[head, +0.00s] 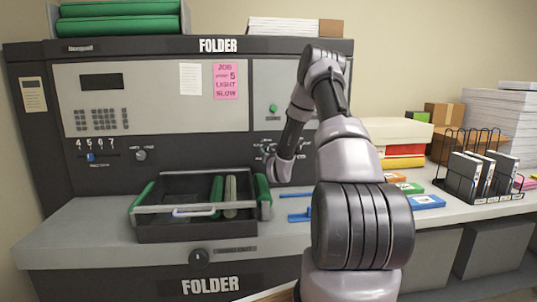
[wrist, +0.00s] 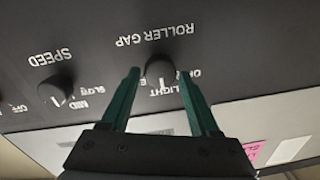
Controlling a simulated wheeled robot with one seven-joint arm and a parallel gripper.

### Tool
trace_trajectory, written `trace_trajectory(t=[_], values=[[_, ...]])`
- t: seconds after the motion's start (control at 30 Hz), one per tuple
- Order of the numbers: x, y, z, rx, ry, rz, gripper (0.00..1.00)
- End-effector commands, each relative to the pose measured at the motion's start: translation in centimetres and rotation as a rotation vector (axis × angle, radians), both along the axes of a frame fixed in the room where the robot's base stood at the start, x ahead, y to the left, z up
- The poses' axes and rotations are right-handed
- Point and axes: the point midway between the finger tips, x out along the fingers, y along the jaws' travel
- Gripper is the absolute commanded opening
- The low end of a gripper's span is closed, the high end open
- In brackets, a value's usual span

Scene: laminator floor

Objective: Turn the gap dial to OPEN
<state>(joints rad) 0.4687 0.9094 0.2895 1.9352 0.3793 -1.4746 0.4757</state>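The black gap dial (wrist: 159,68) shows in the wrist view, upside down, by the words ROLLER GAP on the dark panel. A white mark is on its lower edge in the picture, beside the word LIGHT. Other position words around it are partly hidden by my fingers. My gripper (wrist: 159,74) is open, with one green fingertip on each side of the dial. Narrow gaps show between the fingertips and the knob; I cannot tell how deep they reach. In the head view my arm hides the gripper and most of the dial.
A black SPEED dial (wrist: 56,88) sits left of the gap dial in the wrist view. In the head view a dark tray with a metal bar (head: 160,209) stands on the counter below the panel. A wire rack (head: 465,190) and boxes stand at right.

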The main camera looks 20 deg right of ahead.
Motion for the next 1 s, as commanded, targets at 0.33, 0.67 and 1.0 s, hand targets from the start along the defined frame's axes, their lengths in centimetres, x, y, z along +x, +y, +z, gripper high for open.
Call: trace_trajectory(t=[0.33, 0.67, 1.0], values=[[-0.01, 0.01, 0.03, -0.009, 0.002, 0.000, 0.00], [0.02, 0.12, 0.12, -0.142, 0.040, 0.001, 0.00], [0.05, 0.25, 0.12, -0.435, 0.123, 0.002, 0.00]])
